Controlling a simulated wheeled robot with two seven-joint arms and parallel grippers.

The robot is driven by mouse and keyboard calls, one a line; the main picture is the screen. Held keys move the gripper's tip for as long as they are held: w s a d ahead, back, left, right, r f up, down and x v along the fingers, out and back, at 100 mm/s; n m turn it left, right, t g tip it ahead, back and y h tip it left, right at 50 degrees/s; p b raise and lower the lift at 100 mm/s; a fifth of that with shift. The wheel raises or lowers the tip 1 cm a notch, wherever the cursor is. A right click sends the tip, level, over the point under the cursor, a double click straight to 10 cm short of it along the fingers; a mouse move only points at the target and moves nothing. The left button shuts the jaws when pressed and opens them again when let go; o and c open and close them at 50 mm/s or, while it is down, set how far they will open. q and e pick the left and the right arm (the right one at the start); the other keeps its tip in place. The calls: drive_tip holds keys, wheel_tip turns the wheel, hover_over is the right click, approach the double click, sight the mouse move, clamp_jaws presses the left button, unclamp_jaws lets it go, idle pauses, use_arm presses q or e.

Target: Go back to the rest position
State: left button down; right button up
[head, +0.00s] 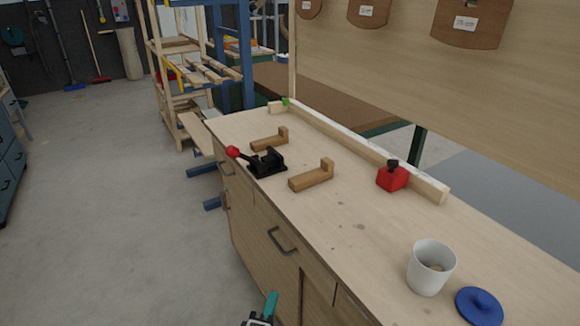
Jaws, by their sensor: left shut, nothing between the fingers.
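My left gripper (267,309) shows at the bottom edge of the head view, with a teal finger pointing up and a dark body partly cut off by the frame. It is shut and empty. It appears in front of the drawer fronts of the wooden workbench (340,235), apart from the things on the top. My right gripper is not in view.
On the bench are a black clamp with a red knob (266,162), two L-shaped wooden blocks (312,177) (268,141), a red block with a black knob (392,177), a white cup (430,268) and a blue lid (479,306). Open floor (120,230) lies left.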

use_arm(q)
drive_tip(key=s+a+f+m+g+p, duration=0.15)
drive_tip(key=s+f+m+g, duration=0.45)
drive_tip(key=f, duration=0.7)
drive_tip(key=s+a+f+m+g+p, duration=0.1)
drive_tip(key=s+a+f+m+g, duration=0.2)
drive_tip(key=s+f, duration=0.75)
drive_tip(key=s+a+f+m+g+y, duration=0.1)
drive_tip(key=s+a+f+m+g, duration=0.1)
drive_tip(key=s, duration=0.6)
drive_tip(key=s+a+f+m+g+y+p, duration=0.1)
drive_tip(key=s+a+f+m+g, duration=0.2)
drive_tip(key=s+a+f, duration=0.3)
drive_tip(key=s+a+f+m+g+y+p, duration=0.1)
drive_tip(key=s+a+f+m+g, duration=0.1)
drive_tip(key=s+a+f+m, duration=0.2)
drive_tip(key=s+a+f, duration=0.1)
drive_tip(key=s+f, duration=0.2)
drive_tip(key=s, duration=0.4)
drive_tip(key=shift+g, duration=0.3)
drive_tip(key=shift+d, duration=0.1)
